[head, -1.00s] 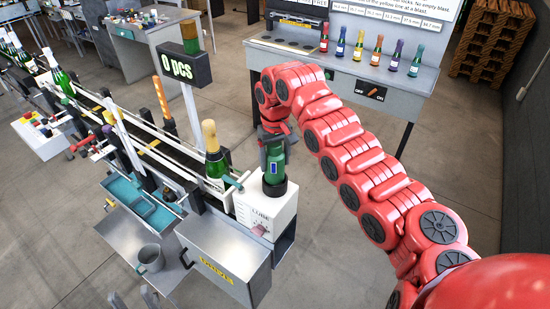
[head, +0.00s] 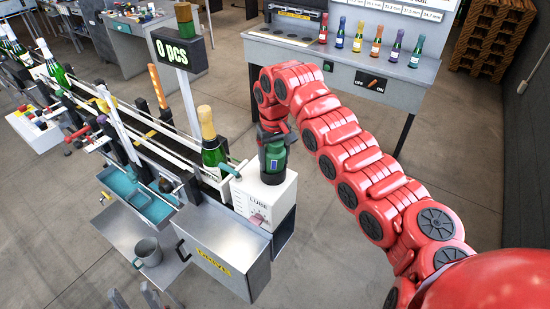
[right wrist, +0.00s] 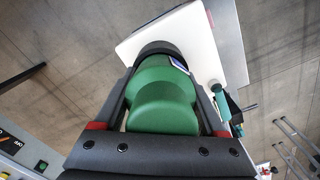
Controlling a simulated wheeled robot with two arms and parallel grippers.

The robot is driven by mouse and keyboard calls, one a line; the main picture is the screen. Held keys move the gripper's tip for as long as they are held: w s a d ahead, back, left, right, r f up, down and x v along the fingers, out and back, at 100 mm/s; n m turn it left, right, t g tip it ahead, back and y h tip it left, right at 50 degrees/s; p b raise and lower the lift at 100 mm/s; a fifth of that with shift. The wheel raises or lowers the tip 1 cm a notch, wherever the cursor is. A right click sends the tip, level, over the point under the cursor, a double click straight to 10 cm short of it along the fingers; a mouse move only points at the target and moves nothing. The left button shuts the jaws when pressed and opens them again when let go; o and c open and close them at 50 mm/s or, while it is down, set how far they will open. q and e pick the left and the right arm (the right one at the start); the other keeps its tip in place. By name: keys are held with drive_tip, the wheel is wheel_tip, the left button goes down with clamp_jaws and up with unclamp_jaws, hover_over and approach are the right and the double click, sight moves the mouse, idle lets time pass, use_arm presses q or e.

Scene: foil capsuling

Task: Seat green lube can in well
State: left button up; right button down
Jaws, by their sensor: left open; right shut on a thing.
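The green lube can (head: 273,164) stands upright at the top of the white LUBE box (head: 263,206). My right gripper (head: 272,146) is shut around it, and its two dark fingers flank the green can (right wrist: 163,94) in the right wrist view. A black ring (right wrist: 160,47) shows between the can and the white box top (right wrist: 203,38). The well's inside is hidden by the can, so I cannot tell how deep the can sits. My left gripper (head: 132,298) shows only as two grey fingertips, apart and empty, at the bottom edge of the head view.
A green bottle with a gold top (head: 209,140) stands on the conveyor close left of the box. A grey metal bin (head: 226,262) is below it, with a grey mug (head: 148,252) to its left. A bench with several coloured bottles (head: 357,42) stands behind.

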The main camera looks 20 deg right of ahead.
drive_tip(key=shift+w+a+r, duration=0.1)
drive_tip(key=shift+w+r, duration=0.1)
drive_tip(key=shift+r, duration=0.05)
drive_tip(key=shift+c, duration=1.5)
unclamp_jaws()
drive_tip(key=shift+o, duration=1.2)
drive_tip(key=shift+w, duration=0.1)
drive_tip(key=shift+o, duration=0.3)
drive_tip(key=shift+w+a+f, duration=0.1)
drive_tip(key=shift+f, duration=0.05)
drive_tip(key=shift+r, duration=0.2)
wheel_tip(320, 180, up, 5)
drive_tip(key=shift+f+b, duration=0.1)
drive_tip(key=shift+b, duration=0.7)
wheel_tip(320, 180, up, 6)
drive_tip(key=shift+f+p, duration=0.1)
drive_tip(key=shift+p, duration=1.15)
drive_tip(key=shift+r+p, duration=0.6)
drive_tip(key=shift+p, duration=0.05)
